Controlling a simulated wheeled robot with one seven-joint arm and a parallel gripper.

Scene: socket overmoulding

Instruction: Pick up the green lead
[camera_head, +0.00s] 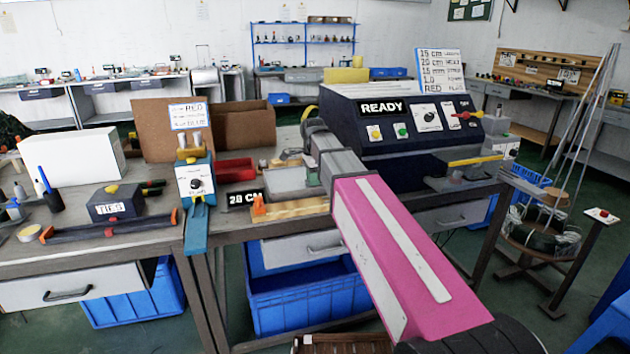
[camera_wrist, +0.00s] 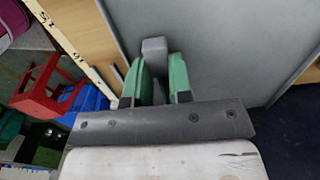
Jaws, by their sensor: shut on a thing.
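In the wrist view, my gripper (camera_wrist: 161,82) shows two green fingers on a dark grey bar. They are shut on a small grey block (camera_wrist: 153,46) that stands up between them. I cannot tell whether this block is part of the green lead. No green cable can be made out for sure in either view. In the head view, my pink and grey arm reaches over the bench to the left of the dark machine with the READY sign (camera_head: 380,108).
A wooden block (camera_head: 290,209) lies near the bench front. A stand with coiled cables (camera_head: 540,232) is at right. A grey panel (camera_wrist: 220,40) lies close behind my fingers.

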